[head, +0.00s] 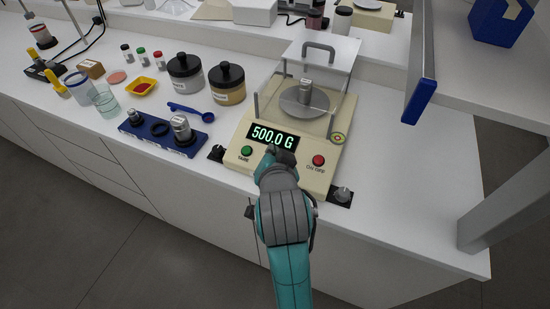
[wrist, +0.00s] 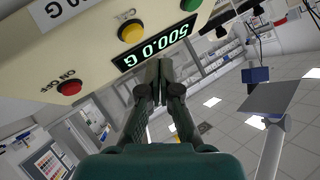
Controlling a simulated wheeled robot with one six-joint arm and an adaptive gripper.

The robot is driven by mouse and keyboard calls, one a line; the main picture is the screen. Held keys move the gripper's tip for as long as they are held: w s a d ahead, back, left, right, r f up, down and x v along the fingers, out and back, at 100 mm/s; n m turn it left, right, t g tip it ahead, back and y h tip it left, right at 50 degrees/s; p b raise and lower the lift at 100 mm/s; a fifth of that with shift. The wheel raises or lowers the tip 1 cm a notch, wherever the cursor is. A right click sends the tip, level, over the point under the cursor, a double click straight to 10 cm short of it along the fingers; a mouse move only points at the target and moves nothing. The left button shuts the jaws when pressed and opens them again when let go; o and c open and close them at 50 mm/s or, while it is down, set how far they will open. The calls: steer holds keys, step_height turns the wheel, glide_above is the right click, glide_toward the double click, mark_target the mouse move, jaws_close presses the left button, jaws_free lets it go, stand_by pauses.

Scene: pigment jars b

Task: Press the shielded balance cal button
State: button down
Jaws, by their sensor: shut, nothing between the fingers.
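The cream balance (head: 247,180) stands on the white bench with its display reading 500.0 G. A clear shield with a grey handle (head: 318,47) covers its pan (head: 289,104), which bears a metal weight (head: 305,88). In the wrist view the front panel shows a yellow button (wrist: 131,33) with a partly legible label starting with C, between the red ON/OFF button (wrist: 69,87) and the green button (wrist: 190,4). In the head view my gripper hides the yellow button. My gripper (head: 272,151) is shut and empty, close to the front panel beside the display; contact cannot be told.
A blue weight tray (head: 187,148), a blue scoop (head: 188,112) and lidded jars (head: 227,84) stand left of the balance. A blue-edged panel (head: 420,100) hangs at the right. Small black-based knobs (head: 342,193) sit by the balance's front corners. Bench right of the balance is clear.

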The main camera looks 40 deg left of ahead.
steer(key=shift+s+d+r, duration=0.1)
steer(key=shift+s+r, duration=0.15)
steer(key=shift+r, duration=0.45)
steer(key=shift+s+d+r, duration=0.1)
steer(key=shift+s+r, duration=0.2)
steer(key=shift+r, duration=0.4)
steer(key=shift+s+r, duration=0.25)
steer(key=shift+r, duration=0.45)
